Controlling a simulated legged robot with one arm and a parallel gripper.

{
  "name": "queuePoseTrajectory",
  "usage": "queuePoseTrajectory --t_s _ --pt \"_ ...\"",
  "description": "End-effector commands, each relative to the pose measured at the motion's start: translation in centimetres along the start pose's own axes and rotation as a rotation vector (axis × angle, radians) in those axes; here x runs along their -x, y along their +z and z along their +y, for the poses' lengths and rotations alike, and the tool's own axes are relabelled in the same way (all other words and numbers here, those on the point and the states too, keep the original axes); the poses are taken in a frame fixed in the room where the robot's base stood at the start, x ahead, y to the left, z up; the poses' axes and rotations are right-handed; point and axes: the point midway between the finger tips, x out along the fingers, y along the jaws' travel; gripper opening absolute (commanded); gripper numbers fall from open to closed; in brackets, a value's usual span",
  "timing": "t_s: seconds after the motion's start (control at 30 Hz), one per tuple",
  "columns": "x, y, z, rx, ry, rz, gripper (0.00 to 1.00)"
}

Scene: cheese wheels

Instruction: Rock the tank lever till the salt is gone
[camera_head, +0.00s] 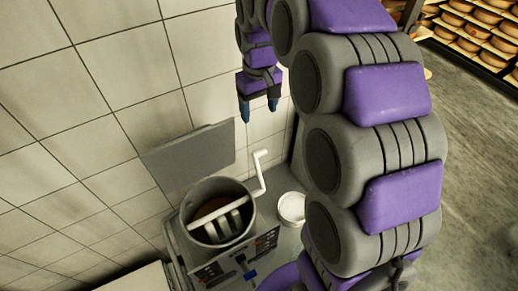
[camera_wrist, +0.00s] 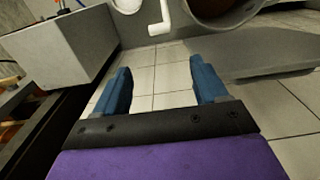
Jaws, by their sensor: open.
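The tank (camera_head: 188,213) is an open grey drum with a pale crossbar and paddles inside and something brown at its bottom. The white cranked lever (camera_head: 260,178) rises at its right side; it also shows at the top of the wrist view (camera_wrist: 160,24). My gripper (camera_head: 259,116) is open and empty, above the lever and apart from it. In the wrist view its blue fingers (camera_wrist: 159,66) are spread, with only tiles behind them. I cannot make out salt in the tank; the crossbar and paddles hide part of its inside.
A grey panel (camera_head: 188,158) stands behind the tank by the tiled wall. A small white tub (camera_head: 291,208) sits right of the lever. A control panel (camera_head: 240,260) with a blue part is in front. Cheese shelves (camera_head: 480,30) are at the far right, beyond open floor.

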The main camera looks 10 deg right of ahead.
Motion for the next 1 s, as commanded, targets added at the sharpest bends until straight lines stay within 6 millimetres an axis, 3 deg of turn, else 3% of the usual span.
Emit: queuePoseTrajectory --t_s 0.7,1.0 --pt "-13.2 0.2 0.0 0.000 -0.001 -0.006 0.72" --pt "-16.3 0.2 0.0 -0.001 0.000 -0.002 0.72"
